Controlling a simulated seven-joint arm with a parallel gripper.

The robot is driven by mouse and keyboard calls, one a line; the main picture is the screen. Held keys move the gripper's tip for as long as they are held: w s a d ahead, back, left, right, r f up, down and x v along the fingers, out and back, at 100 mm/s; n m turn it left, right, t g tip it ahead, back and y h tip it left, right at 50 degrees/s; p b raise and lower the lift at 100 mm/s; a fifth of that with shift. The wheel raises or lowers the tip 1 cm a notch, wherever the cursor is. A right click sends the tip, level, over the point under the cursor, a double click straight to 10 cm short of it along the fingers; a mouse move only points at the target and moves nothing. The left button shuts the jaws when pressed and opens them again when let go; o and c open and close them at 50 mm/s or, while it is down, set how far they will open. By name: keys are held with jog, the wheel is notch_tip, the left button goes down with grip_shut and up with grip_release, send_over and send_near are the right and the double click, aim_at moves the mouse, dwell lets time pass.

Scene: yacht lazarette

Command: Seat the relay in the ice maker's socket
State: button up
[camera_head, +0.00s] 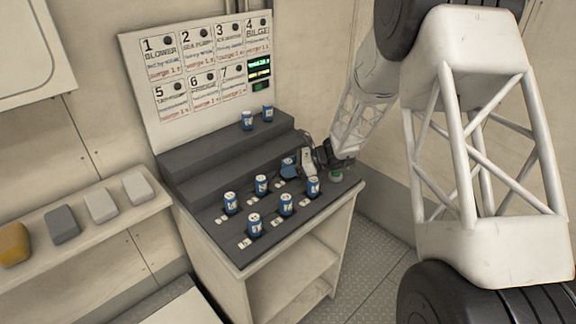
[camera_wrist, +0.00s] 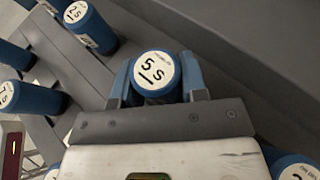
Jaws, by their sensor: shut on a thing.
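My gripper (camera_head: 293,168) is at the right of the dark stepped console (camera_head: 215,165), low over its sockets. The cap faces the camera. The fingers hide most of the relay's sides, and its lower end is out of sight, so I cannot tell whether it touches a socket. On the placard panel (camera_head: 200,75), card 3 (camera_head: 228,43) seems to read ice maker, but the small print is unclear.
Several other blue relays stand on the console, such as a front one (camera_head: 253,224) and one on the upper step (camera_head: 247,120). A green button (camera_head: 336,175) is right of my gripper. A side shelf (camera_head: 90,225) holds several blocks.

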jog(key=shift+f, duration=0.15)
dwell(0.3)
jog(key=o, duration=1)
jog(key=shift+o, duration=0.2)
jog(key=shift+d, duration=0.1)
jog(key=shift+v, duration=3.8)
